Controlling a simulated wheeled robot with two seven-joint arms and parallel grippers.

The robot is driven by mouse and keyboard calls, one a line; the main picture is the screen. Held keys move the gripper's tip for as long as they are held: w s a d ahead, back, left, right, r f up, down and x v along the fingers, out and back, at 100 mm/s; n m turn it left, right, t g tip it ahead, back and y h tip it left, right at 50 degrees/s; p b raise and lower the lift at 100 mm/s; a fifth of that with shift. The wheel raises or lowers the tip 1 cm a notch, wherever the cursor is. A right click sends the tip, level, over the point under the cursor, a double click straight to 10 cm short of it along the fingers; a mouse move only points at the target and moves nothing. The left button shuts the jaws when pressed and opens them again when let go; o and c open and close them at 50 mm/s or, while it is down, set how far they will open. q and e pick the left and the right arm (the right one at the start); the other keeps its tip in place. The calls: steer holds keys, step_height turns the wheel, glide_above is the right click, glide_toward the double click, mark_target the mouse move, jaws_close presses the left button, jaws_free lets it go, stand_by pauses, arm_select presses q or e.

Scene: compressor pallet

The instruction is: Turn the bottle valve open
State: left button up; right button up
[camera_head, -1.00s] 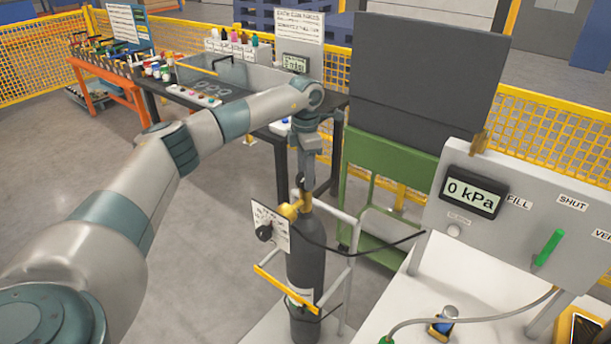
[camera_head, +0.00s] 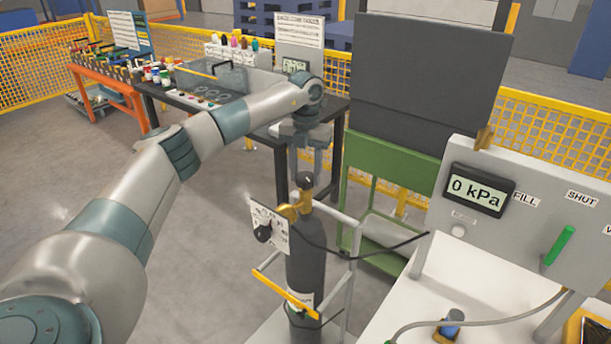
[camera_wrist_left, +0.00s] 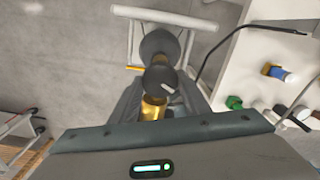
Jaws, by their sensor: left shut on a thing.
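A dark gas bottle (camera_head: 306,255) stands upright in a white-railed cart at the centre of the head view. Its brass valve body (camera_head: 303,203) is topped by a black valve knob (camera_head: 304,180). The knob, with a pale mark, also shows in the left wrist view (camera_wrist_left: 159,80). My left gripper (camera_head: 306,179) points down over the bottle, shut on the knob with one finger on each side. My right gripper is in neither view.
The grey panel at right has a display (camera_head: 478,190) reading 0 kPa and a green lever (camera_head: 560,245). A green cart (camera_head: 390,170) and a dark table (camera_head: 335,115) stand behind.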

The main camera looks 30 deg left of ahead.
arm_select(q)
steer(key=n, duration=0.3)
steer(key=shift+n+b, duration=0.35)
steer(key=shift+n, duration=0.05)
steer(key=n, duration=0.3)
steer(key=shift+r+n, duration=0.1)
steer(key=shift+n, duration=0.2)
steer(key=n, duration=0.3)
steer(key=shift+n+b, duration=0.35)
steer(key=shift+n, duration=0.35)
steer(key=o, duration=1)
steer(key=shift+o, duration=0.2)
steer(key=shift+r, duration=0.1)
